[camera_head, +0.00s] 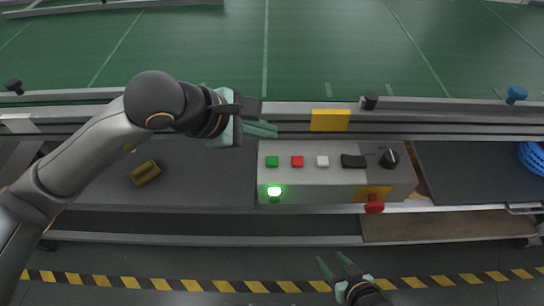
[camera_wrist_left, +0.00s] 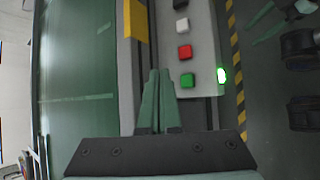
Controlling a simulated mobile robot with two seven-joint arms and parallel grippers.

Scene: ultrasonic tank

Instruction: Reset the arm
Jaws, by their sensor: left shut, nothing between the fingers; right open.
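My left arm comes in from the left in the head view, and my left gripper (camera_head: 262,129) is shut and empty. It hovers near the rail, just above and left of the control box's green button. In the left wrist view its two green fingers (camera_wrist_left: 158,95) lie together beside the box. My right gripper (camera_head: 335,262) is open and empty at the bottom of the head view, below the box and over the floor. It also shows at the upper right of the left wrist view (camera_wrist_left: 262,24). The control box (camera_head: 320,185) has a lit green lamp (camera_head: 274,191).
The box carries a green button (camera_head: 271,161), a red button (camera_head: 297,161), a white button (camera_head: 322,161), a black knob (camera_head: 389,158) and a red knob (camera_head: 374,205). A yellow object (camera_head: 145,173) lies left; a blue basket (camera_head: 533,157) stands right. Striped floor tape (camera_head: 200,287) runs along the front.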

